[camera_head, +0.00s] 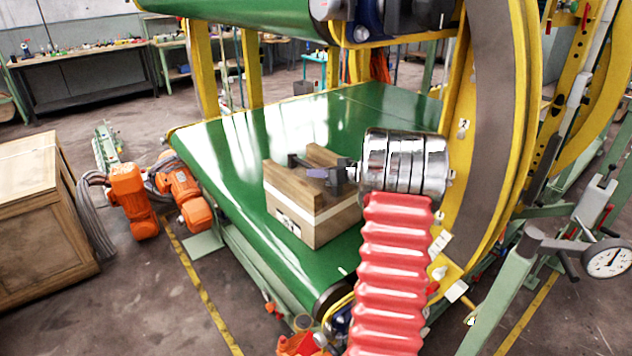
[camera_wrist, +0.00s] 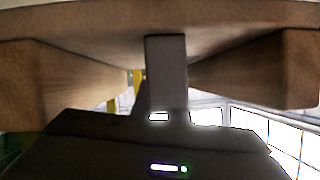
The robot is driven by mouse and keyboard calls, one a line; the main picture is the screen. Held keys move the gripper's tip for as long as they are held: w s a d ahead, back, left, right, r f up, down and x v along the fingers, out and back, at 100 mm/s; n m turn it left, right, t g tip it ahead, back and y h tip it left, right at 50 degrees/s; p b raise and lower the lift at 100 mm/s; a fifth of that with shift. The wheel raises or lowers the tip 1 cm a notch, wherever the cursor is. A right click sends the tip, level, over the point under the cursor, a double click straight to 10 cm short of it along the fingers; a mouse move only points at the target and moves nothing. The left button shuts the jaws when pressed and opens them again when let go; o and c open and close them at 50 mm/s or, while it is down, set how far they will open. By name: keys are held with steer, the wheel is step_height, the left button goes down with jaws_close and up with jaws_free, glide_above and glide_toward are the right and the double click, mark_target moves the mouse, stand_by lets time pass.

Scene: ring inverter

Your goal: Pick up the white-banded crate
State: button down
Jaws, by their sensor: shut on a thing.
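The white-banded crate (camera_head: 322,222) is a brown wooden box with a white band around its side, at the near end of the green conveyor belt (camera_head: 230,145) in the head view. My gripper (camera_head: 318,168) is at the crate's top, shut on a wooden part of it; the exact contact is partly hidden. In the wrist view, the crate's wood (camera_wrist: 250,70) fills the upper part, with a dark finger (camera_wrist: 166,72) against it. Whether the crate touches the belt is hard to tell.
A yellow ring frame (camera_head: 462,130) stands close on the right of my arm. An upper green belt (camera_head: 240,18) hangs above. Orange motors (camera_head: 133,200) and a large wooden box (camera_head: 35,215) are at left. The belt behind the crate is clear.

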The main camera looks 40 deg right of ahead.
step_height(320, 180, up, 10)
stand_by(0.5)
stand_by(0.5)
